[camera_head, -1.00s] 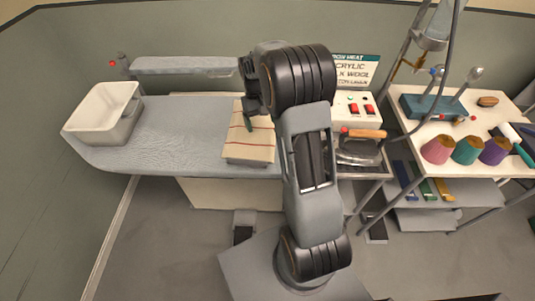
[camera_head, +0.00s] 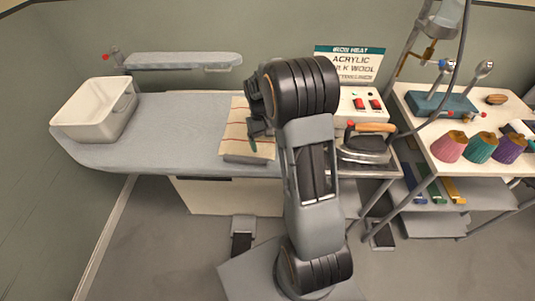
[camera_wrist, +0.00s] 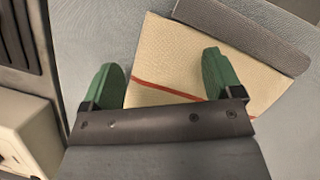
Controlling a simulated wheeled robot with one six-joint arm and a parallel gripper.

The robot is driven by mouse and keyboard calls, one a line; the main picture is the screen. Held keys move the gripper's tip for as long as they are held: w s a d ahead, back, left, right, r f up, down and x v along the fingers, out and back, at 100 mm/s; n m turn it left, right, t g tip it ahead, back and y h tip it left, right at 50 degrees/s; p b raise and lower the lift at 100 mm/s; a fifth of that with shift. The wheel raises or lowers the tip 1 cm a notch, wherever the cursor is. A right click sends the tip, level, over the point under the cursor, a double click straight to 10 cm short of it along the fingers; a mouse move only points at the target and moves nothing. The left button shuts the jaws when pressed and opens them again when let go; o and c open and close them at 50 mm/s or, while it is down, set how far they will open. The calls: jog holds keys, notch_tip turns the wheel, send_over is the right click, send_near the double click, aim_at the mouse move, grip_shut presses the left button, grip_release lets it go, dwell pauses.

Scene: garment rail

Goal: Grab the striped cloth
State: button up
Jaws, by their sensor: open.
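The striped cloth (camera_head: 236,130) is cream with thin red stripes and lies on the grey ironing board (camera_head: 180,130). In the wrist view the cloth (camera_wrist: 190,62) lies below and between my green fingertips, with one red stripe crossing near them. My gripper (camera_wrist: 160,80) is open, with nothing between its fingers. In the head view my gripper (camera_head: 255,140) hangs over the cloth's right part, and my arm hides that side. I cannot tell whether the fingers touch the cloth. A grey strip (camera_wrist: 245,32) lies along one edge of the cloth.
A white basin (camera_head: 97,110) stands on the board's left end. A narrow sleeve board (camera_head: 185,61) is behind. An iron (camera_head: 364,147) and a switch box (camera_head: 357,104) are close on the right. A white table (camera_head: 440,150) with cones of thread stands farther right. The board's left-middle is clear.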

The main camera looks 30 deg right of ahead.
jog(key=shift+s+f, duration=0.15)
jog(key=shift+f, duration=0.2)
dwell(0.3)
jog(key=shift+s+f, duration=0.1)
jog(key=c, duration=1.4)
grip_shut()
notch_tip(320, 180, up, 12)
jog(key=p, duration=0.9)
notch_tip(320, 180, up, 27)
jog(key=p, duration=0.4)
